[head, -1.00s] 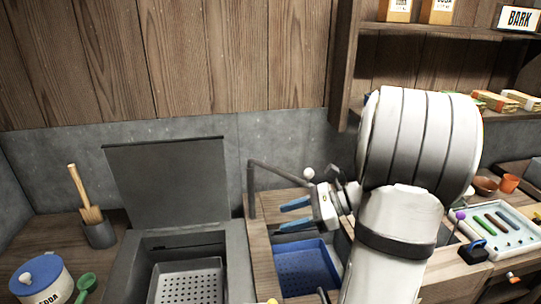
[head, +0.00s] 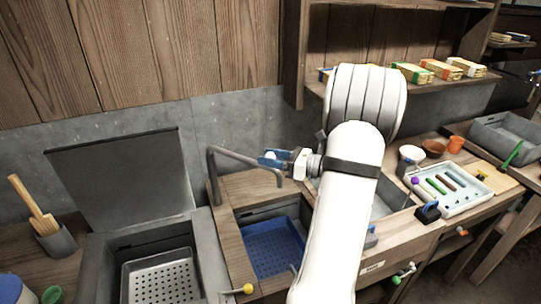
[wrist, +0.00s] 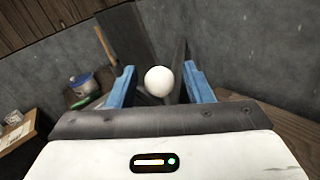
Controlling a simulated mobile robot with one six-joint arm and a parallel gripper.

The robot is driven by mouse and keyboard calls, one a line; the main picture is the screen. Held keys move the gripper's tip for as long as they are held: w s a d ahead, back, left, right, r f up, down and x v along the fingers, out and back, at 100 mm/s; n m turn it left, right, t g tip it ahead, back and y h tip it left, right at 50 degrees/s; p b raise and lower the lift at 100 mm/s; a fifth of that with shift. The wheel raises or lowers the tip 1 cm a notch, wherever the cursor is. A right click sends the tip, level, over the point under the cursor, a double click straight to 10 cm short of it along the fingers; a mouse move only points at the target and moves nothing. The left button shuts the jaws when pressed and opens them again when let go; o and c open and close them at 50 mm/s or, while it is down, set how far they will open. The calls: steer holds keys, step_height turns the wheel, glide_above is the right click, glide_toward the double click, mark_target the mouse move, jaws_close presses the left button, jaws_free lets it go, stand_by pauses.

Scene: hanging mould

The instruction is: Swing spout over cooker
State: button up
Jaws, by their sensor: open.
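The spout (head: 245,158) is a dark grey pipe on an upright post, reaching right above the blue perforated tray (head: 275,248), with its end bent down. A white ball knob (head: 270,155) sits on the spout arm. My gripper (head: 266,159) is at the knob, its blue fingers open. In the wrist view the knob (wrist: 158,81) lies between the fingers (wrist: 160,84), with gaps on both sides. The grey box with a raised lid, seemingly the cooker (head: 207,255), stands left of the spout and holds a perforated metal tray (head: 160,278).
The raised lid (head: 120,185) stands left of the spout. Shelves (head: 400,90) with packets hang above right. A white tray (head: 450,190) of coloured sticks and a grey bin (head: 505,140) are at right.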

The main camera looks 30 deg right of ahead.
steer(key=shift+w+a, duration=0.15)
steer(key=shift+w, duration=0.05)
steer(key=shift+c, duration=0.3)
jaws_close()
